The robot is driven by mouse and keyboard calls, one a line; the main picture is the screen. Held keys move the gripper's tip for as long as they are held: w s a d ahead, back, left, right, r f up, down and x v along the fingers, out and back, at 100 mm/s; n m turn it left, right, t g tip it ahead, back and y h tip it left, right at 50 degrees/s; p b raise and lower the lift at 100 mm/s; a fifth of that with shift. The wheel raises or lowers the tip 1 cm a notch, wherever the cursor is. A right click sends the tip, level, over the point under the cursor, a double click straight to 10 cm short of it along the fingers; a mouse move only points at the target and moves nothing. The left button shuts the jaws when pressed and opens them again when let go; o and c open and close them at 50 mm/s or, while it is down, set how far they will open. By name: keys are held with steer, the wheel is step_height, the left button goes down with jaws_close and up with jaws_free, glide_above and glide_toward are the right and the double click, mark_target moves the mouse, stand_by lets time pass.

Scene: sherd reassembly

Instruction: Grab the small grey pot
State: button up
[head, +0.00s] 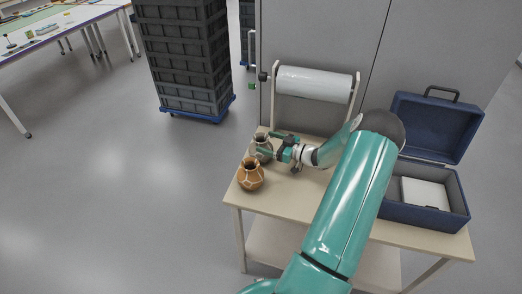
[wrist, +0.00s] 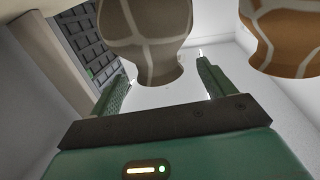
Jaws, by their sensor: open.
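The small grey pot (head: 262,142) stands near the left back edge of the table in the head view, partly hidden by my gripper (head: 274,145). In the wrist view the grey pot (wrist: 148,30), with pale seam lines, shows large at the top. Its narrower end lies between the two fingers of my gripper (wrist: 160,76). The fingers are apart, with a visible gap between them and the pot.
An orange-brown pot (head: 250,176) stands close in front of the grey one; it also shows in the wrist view (wrist: 284,38). A white roll on a stand (head: 314,85) is behind. An open blue case (head: 424,213) sits on the table's right. Stacked dark crates (head: 188,55) stand beyond.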

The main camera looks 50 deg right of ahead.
mark_target(257, 136)
steer(key=x, duration=0.5)
steer(key=shift+w+r, duration=0.1)
steer(key=shift+w, duration=0.25)
jaws_close()
steer(key=shift+r, duration=0.1)
